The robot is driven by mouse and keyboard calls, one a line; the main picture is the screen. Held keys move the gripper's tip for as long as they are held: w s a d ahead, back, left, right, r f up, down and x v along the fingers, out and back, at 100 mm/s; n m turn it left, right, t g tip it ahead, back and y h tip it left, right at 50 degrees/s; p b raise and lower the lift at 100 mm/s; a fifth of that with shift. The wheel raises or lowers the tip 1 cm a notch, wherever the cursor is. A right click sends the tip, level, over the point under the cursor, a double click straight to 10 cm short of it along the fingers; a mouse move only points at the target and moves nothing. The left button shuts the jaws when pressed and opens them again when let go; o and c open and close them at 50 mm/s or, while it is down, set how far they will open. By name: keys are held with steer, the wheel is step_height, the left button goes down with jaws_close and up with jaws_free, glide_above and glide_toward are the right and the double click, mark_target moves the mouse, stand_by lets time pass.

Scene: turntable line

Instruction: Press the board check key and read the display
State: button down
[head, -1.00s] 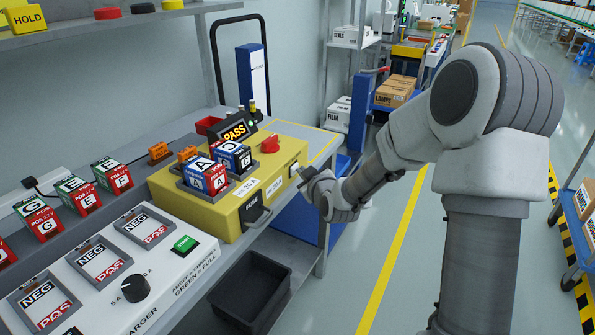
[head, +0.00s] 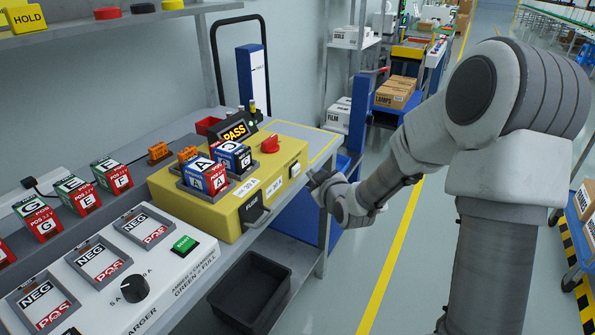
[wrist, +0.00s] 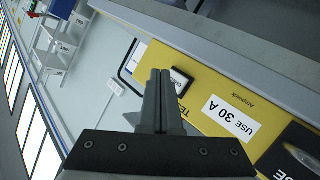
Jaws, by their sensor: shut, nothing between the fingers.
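The yellow tester box (head: 225,225) stands on the bench. Its tilted black display (head: 236,131) reads PASS in yellow letters. A small pale key (head: 295,170) sits on the box's front face, near its right end.
Blue-and-red battery blocks (head: 205,177) sit in the box's top, beside a red knob (head: 270,145). The white charger (head: 155,275) stands to the left. A dark bin (head: 250,290) is below the bench edge. The floor aisle right of the bench is clear.

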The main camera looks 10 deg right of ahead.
steer(key=s+d, duration=0.2)
steer(key=d, duration=0.1)
steer(key=shift+s+d, duration=0.1)
steer(key=shift+s, duration=0.1)
stand_by(0.6)
